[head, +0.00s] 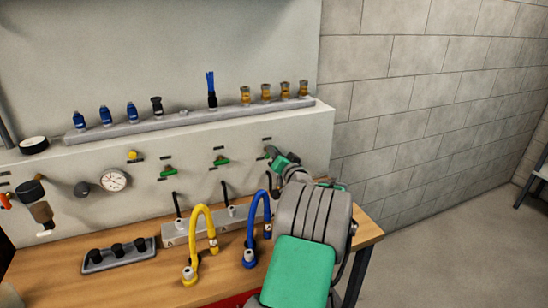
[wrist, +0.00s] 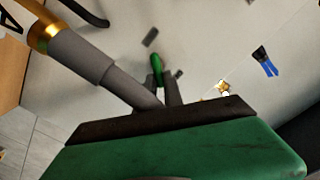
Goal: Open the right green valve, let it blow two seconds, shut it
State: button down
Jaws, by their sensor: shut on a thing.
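Three green valves are on the pale panel: a left one (head: 168,171), a middle one (head: 221,160), and the right green valve (wrist: 156,63), where my gripper is. In the wrist view, my gripper (wrist: 158,78) has its two dark fingers shut on the green handle, which sticks out past the fingertips. In the head view, my gripper (head: 271,153) reaches the panel at the right valve and hides most of it. Whether air is blowing does not show.
A ledge (head: 190,118) above the valves carries blue, black and brass fittings. Yellow (head: 209,220) and blue (head: 252,232) hoses arch over the wooden bench (head: 130,279), close left of my arm. A black-knobbed tray (head: 118,257) and a gauge (head: 113,180) are farther left.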

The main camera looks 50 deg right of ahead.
jog(key=m, duration=0.7)
jog(key=f+m, duration=0.1)
jog(key=m, duration=0.2)
jog(key=shift+s+d, duration=0.15)
jog(key=shift+d, duration=0.1)
jog(key=shift+m+p, duration=0.3)
jog(key=shift+m, duration=0.1)
jog(key=c, duration=1.5)
grip_release()
jog(key=shift+o, duration=0.2)
jog(key=shift+f, duration=0.1)
jog(key=b+v, duration=0.1)
jog(key=v, duration=0.6)
jog(key=shift+s+a+b, duration=0.2)
jog(key=shift+s+b, duration=0.1)
jog(key=shift+s, duration=0.05)
